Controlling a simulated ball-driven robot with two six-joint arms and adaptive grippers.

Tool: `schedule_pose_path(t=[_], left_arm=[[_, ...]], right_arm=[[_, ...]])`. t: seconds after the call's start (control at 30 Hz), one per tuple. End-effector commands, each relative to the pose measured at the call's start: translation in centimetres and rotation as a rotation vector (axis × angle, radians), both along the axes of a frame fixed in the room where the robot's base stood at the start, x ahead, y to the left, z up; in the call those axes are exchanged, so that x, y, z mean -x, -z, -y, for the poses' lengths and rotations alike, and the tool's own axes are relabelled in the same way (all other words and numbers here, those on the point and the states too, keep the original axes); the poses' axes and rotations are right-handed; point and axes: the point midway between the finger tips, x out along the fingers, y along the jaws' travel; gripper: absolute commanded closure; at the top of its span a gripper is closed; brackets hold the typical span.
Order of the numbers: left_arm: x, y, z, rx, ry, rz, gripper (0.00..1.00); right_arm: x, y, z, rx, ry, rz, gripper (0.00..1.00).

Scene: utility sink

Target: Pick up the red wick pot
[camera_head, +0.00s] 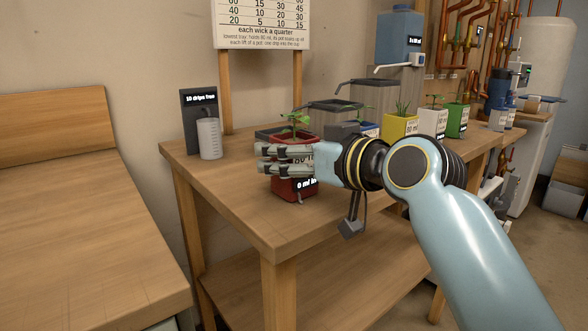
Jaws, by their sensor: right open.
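The red wick pot (296,188) stands upright on the wooden table, with a green seedling (296,119) in it and a small label reading "0 ml" on its front. My right gripper (262,159) reaches in from the right, its pale fingers crossing in front of the pot's upper part. The fingers are open, one above the other, and hide much of the pot's front. I cannot tell whether they touch it. My left gripper is not in view.
Yellow (400,127), white (433,122) and green (457,119) pots stand in a row further right. Dark trays (335,105) sit behind the red pot. The table's front left is clear.

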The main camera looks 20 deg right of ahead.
Motion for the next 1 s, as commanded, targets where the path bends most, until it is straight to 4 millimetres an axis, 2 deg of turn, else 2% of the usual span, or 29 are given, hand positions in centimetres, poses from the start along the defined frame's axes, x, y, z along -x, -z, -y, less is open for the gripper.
schedule_pose_path(t=[0.2,0.7,1.0], left_arm=[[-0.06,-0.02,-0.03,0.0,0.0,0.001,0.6],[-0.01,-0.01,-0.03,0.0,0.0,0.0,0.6],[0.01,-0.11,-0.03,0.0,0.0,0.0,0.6]], right_arm=[[-0.07,0.01,-0.03,0.0,0.0,-0.001,0.15],[-0.05,0.01,0.0,0.0,0.0,-0.001,0.81],[-0.06,-0.3,0.0,-0.001,0.0,0.002,0.83]])
